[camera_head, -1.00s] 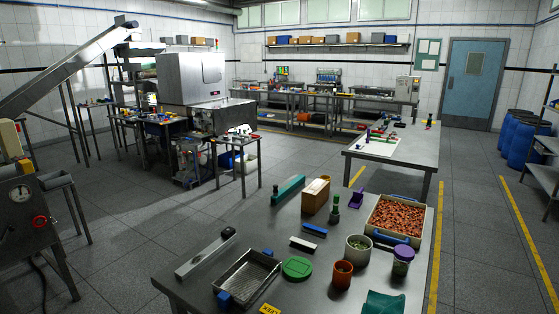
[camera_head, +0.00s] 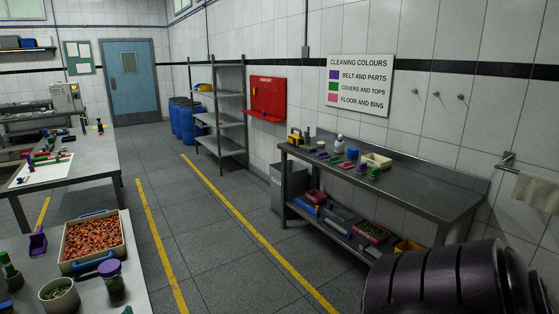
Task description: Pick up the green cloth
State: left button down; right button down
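On the steel bench (camera_head: 430,187) along the right wall, a small green item (camera_head: 374,173) lies near the front edge, and another green item (camera_head: 335,159) lies further left. They look like folded cloths, but they are too small to be sure. Pink and purple pieces lie among them. A sliver of something green (camera_head: 127,310) shows at the bottom edge on the near table; most of it is out of view.
A sign (camera_head: 360,84) lists cleaning colours, with green for covers and tops. A white tub (camera_head: 377,161) stands on the bench. The near table bears a tray (camera_head: 66,262) of brown pieces. The floor between table and bench is clear. Blue barrels (camera_head: 187,120) stand behind.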

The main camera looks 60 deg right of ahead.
aim_at(334, 160)
jog(key=z, duration=2.5)
jog(key=i+l, duration=0.3)
jog(key=l, duration=0.15)
jog(key=i+l+u, duration=0.1)
jog(key=i+l, duration=0.2)
jog(key=l, duration=0.15)
jog(key=i+l+u, duration=0.1)
jog(key=i+u, duration=0.35)
jog(key=i+l+u, duration=0.2)
jog(key=i+u, duration=0.6)
jog(key=i, duration=0.75)
